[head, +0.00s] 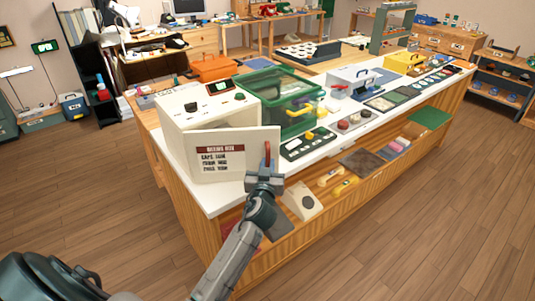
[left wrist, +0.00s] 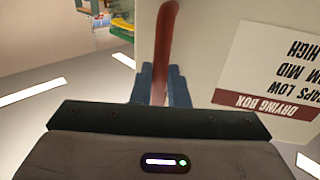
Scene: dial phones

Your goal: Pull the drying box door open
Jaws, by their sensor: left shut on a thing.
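The drying box (head: 196,112) is a cream box with a small display and knobs, at the near left end of the white counter. Its door (head: 232,170) has a label and stands at an angle to the box, its right edge out past the box front. A red upright handle (head: 267,150) is on the door's right side. My left gripper (head: 265,170) is shut on this handle. In the left wrist view, the red handle (left wrist: 166,45) runs between the fingers (left wrist: 161,84), beside the label (left wrist: 272,75). The inside of the box is hidden. My right gripper is out of view.
A green clear-sided case (head: 280,95) stands right of the box. A black tray (head: 308,143) with small parts lies on the counter (head: 345,145) near the door's right edge. A shelf under the counter holds a beige wedge-shaped thing (head: 302,201). The wooden floor (head: 430,220) in front is clear.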

